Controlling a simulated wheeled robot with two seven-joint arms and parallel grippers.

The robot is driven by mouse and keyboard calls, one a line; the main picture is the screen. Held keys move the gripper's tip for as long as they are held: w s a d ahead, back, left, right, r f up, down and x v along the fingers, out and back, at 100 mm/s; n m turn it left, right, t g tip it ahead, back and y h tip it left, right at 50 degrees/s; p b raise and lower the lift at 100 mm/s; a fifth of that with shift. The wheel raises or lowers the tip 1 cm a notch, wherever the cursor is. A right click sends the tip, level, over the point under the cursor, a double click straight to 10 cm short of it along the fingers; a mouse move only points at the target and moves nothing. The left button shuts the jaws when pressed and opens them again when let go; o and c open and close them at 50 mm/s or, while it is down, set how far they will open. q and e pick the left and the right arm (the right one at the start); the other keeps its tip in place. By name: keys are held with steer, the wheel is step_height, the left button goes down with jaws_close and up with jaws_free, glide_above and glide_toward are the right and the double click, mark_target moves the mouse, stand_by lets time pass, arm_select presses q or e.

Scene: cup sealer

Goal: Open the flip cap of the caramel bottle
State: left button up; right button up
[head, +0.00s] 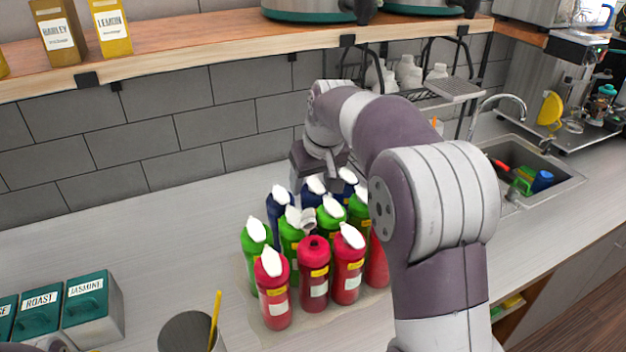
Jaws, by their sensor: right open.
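Several squeeze bottles stand packed together on a tray (262,320), with red ones in front, green ones in the middle and blue ones behind. Their labels are too small to read, so I cannot tell which is the caramel bottle. Most have white pointed caps. The front middle red bottle (314,272) shows a bare red top with a dark opening. A greyish-white cap piece (308,219) shows just behind it; I cannot tell which bottle it belongs to. My right gripper (326,186) is open, pointing down over the back bottles. Contact with any cap cannot be made out. My left gripper is out of view.
A metal cup with a yellow stick (215,320) and labelled teal tea boxes (92,308) stand left of the bottles. A wooden shelf (190,55) overhangs the back. A sink (530,170) is at the right.

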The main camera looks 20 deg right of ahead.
steer(key=shift+f, duration=0.15)
steer(key=c, duration=0.4)
steer(key=shift+h, duration=0.3)
steer(key=s+f+b, duration=0.1)
steer(key=f, duration=0.2)
steer(key=s+f+b, duration=0.1)
steer(key=f, duration=0.2)
steer(key=s+f+b, duration=0.1)
steer(key=f, duration=0.2)
steer(key=shift+b, duration=0.3)
jaws_close()
steer(key=s+f+b, duration=0.3)
steer(key=s+f, duration=0.1)
steer(key=f, duration=0.3)
steer(key=t+b, duration=0.4)
steer(key=t, duration=1.2)
glide_toward(310, 211)
steer(key=w+p, duration=0.2)
steer(key=w+r+p, duration=0.1)
steer(key=w+p, duration=0.2)
steer(key=shift+w+d+r, duration=0.15)
steer(key=shift+w+r, duration=0.05)
steer(key=shift+w, duration=0.7)
